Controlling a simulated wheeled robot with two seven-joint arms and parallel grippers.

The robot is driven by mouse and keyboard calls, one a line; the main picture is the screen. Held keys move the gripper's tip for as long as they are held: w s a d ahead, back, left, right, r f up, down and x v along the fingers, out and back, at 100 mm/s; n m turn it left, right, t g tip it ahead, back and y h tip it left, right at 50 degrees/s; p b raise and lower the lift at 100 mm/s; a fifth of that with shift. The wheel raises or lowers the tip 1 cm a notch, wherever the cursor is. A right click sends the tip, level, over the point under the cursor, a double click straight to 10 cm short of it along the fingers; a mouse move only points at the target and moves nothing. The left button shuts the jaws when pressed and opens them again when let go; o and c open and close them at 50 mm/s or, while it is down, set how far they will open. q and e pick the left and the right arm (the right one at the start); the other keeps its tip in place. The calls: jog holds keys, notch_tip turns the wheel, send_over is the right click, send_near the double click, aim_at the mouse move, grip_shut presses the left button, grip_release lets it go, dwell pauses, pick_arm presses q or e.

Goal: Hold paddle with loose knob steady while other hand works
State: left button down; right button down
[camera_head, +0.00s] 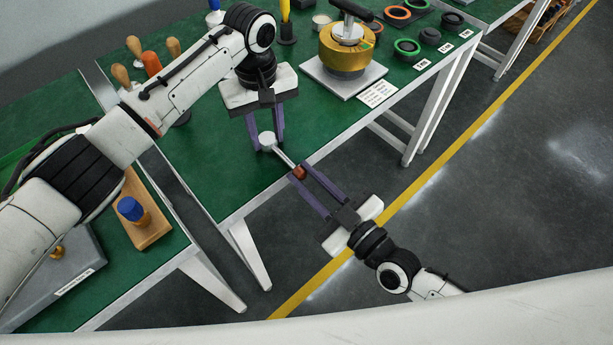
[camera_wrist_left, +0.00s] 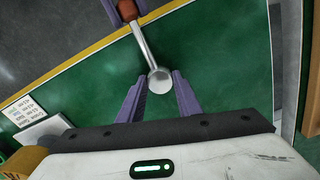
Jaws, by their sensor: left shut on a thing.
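The paddle is a thin silver rod with a round pale disc (camera_head: 267,140) at one end and a red-brown knob (camera_head: 299,173) at the other. My left gripper (camera_head: 266,147) is shut on the disc end, just above the green table; this end also shows in the left wrist view (camera_wrist_left: 160,81). The rod slants towards the table's front edge. The knob end sits between the fingertips of my right gripper (camera_head: 300,172), which reaches in from the lower right. The knob also shows at the top of the left wrist view (camera_wrist_left: 128,10). Whether the right fingers press on it is unclear.
The green table (camera_head: 225,190) is clear around the paddle. A brass-coloured device (camera_head: 345,57) stands on a grey plate behind to the right, beside a white label card (camera_head: 377,94). Several rings lie farther right. A blue-topped tool (camera_head: 131,209) stands on a wooden block (camera_head: 147,238) on the left table.

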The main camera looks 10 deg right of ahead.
jog(key=shift+m, duration=0.5)
jog(key=m, duration=0.3)
jog(key=shift+m, duration=0.4)
jog(key=m, duration=0.4)
jog(key=shift+m, duration=0.3)
jog(key=m, duration=0.9)
jog(key=c, duration=1.6)
grip_release()
jog(key=shift+o, duration=0.2)
